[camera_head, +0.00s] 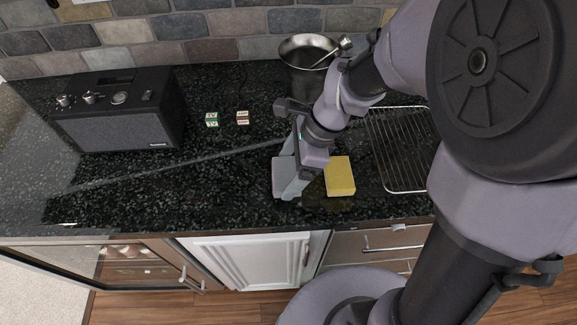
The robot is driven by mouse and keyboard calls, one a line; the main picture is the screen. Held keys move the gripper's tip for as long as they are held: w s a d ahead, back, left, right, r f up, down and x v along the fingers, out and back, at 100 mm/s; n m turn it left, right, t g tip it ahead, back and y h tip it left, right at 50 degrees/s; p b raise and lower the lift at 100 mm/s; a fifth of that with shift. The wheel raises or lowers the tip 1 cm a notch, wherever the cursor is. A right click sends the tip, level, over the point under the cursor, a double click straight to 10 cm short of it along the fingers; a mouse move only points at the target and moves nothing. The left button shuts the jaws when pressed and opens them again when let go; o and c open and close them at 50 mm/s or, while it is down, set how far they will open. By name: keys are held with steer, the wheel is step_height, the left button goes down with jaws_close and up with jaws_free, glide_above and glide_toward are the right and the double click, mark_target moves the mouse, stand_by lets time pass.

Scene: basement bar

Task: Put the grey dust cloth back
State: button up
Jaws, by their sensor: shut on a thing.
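My gripper (293,182) points down over the dark counter, left of the yellow sponge. It is shut on a flat grey piece, which I take to be the grey dust cloth (280,178). Only part of the cloth shows, at the left of the fingers; the rest is hidden by the gripper. I cannot tell whether the cloth touches the counter.
A yellow sponge (340,176) lies just right of my gripper. A wire rack (403,150) is further right. A metal pot (305,58) with a utensil stands behind. The front-left counter is clear.

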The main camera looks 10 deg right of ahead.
steer(key=shift+f, duration=0.65)
steer(key=shift+r, duration=0.2)
steer(key=shift+f, duration=0.15)
steer(key=o, duration=1.3)
steer(key=shift+o, duration=0.2)
